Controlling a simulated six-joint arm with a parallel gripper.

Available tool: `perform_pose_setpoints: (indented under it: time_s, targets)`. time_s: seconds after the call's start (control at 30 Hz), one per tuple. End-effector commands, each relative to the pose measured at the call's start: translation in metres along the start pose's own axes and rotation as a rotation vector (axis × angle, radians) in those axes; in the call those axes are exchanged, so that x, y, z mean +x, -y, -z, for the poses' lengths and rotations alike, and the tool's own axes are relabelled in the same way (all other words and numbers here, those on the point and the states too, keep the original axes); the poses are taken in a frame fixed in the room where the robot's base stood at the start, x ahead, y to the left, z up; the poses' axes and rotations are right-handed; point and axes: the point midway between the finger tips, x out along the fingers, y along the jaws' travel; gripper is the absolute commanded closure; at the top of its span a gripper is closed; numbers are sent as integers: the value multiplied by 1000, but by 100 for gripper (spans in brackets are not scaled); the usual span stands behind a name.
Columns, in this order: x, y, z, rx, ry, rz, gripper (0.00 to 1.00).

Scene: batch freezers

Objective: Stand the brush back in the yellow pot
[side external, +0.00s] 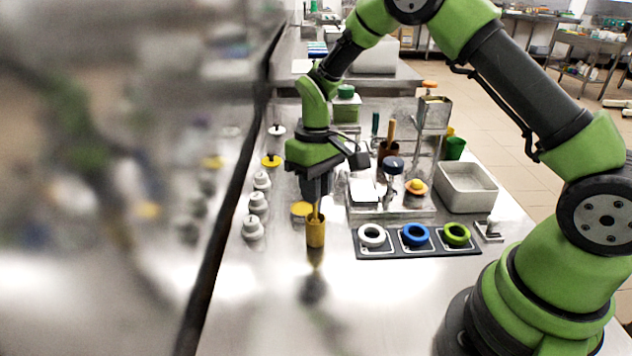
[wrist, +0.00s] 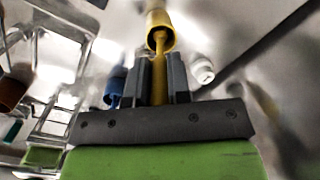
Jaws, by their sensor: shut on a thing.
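The yellow pot (side external: 315,233) stands on the steel counter beneath my gripper (side external: 315,197). My gripper is shut on the yellow handle of the brush (side external: 315,212), which is held about upright. In the wrist view the brush (wrist: 158,85) runs between the two fingers (wrist: 160,77) and its far end passes into the mouth of the yellow pot (wrist: 160,18). The end inside the pot is hidden, so I cannot tell whether it touches the bottom.
A dark tray (side external: 420,250) with white, blue and green rings lies to the right. A grey bin (side external: 467,188) stands behind it. White knobs (side external: 253,228) line the left side. The counter in front of the pot is clear.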

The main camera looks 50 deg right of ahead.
Motion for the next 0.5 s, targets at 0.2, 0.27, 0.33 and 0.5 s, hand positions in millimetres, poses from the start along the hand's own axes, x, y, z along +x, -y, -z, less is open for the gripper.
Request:
perform_pose_setpoints:
  time_s: [0.2,0.27,0.33,0.5]
  targets:
    - [7,-1,0,0,2,0,100]
    - [9,-1,0,0,1,0,100]
    - [11,-1,0,0,1,0,100]
    - [15,-1,1,0,1,0,100]
